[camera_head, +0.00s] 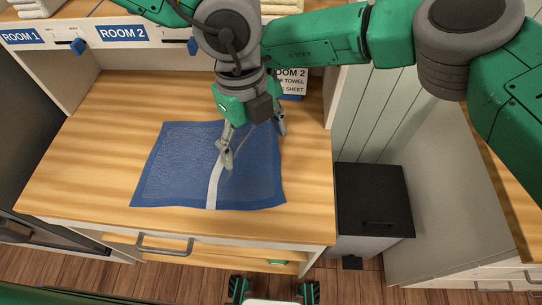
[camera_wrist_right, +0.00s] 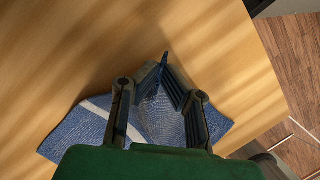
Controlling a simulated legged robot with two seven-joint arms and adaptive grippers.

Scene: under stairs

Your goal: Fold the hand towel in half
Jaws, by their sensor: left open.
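The blue hand towel (camera_head: 170,170) lies spread on the wooden desk, with a white stripe running from its near edge toward the grippers. My left gripper (camera_head: 226,156) is open over the towel's middle, beside the stripe; whether it touches the cloth is unclear. A partly hidden gripper (camera_head: 279,124), apparently my right, is at the towel's far right corner in the head view. In the right wrist view, the right gripper's fingertips (camera_wrist_right: 166,70) come together at the corner of the towel (camera_wrist_right: 218,124), with raised blue cloth between the fingers. The left wrist hides part of the right gripper.
The wooden desk (camera_head: 80,150) is clear left of the towel. A ROOM 2 sign card (camera_head: 292,82) stands behind the grippers. A dark-lidded bin (camera_head: 373,200) stands right of the desk.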

